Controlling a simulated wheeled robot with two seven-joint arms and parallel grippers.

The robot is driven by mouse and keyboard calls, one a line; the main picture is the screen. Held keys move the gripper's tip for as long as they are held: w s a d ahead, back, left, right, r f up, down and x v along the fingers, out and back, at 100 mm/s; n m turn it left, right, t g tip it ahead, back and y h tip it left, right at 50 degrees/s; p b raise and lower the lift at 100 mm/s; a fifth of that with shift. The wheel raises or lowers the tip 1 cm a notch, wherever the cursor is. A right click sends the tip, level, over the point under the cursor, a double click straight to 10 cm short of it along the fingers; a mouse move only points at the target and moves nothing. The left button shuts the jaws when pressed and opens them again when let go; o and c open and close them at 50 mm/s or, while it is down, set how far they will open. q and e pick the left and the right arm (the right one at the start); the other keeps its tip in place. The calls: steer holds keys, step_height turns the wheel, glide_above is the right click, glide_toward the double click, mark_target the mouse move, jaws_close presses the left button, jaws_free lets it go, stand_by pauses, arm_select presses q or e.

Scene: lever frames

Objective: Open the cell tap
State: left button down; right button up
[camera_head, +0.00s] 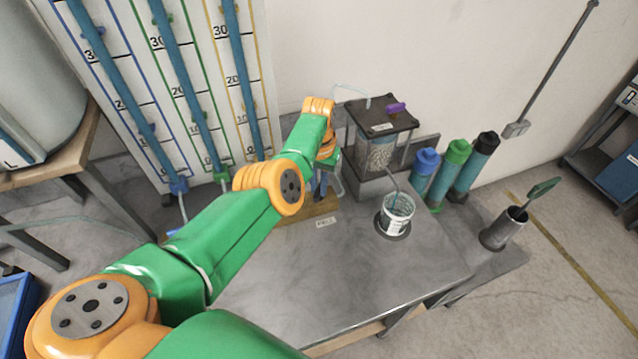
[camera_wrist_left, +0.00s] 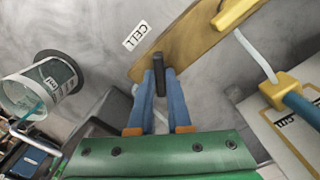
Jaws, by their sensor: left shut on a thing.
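The cell tap's dark lever (camera_wrist_left: 158,62) stands up at the edge of a wooden board (camera_wrist_left: 190,38) in the left wrist view, near a white label reading CELL (camera_wrist_left: 137,35). My left gripper (camera_wrist_left: 160,76) has its two blue fingers shut on this lever, one on each side. The tap's body below the lever is hidden. In the head view my left arm covers the lever, and my gripper (camera_head: 322,184) shows only in part above the board (camera_head: 300,211). The CELL label (camera_head: 326,222) lies in front of it. My right gripper is not in view.
A yellow handle (camera_wrist_left: 236,12) is on the board. Blue, green and black-capped cylinders (camera_head: 448,166) stand at right.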

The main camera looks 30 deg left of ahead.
mark_target(319, 189)
arm_select(q)
steer(key=shift+n, duration=1.7)
steer(key=c, duration=0.9)
jaws_free()
steer(key=shift+o, duration=0.2)
step_height(319, 189, up, 7)
steer(key=shift+r+p, duration=0.1)
steer(key=shift+p, duration=0.25)
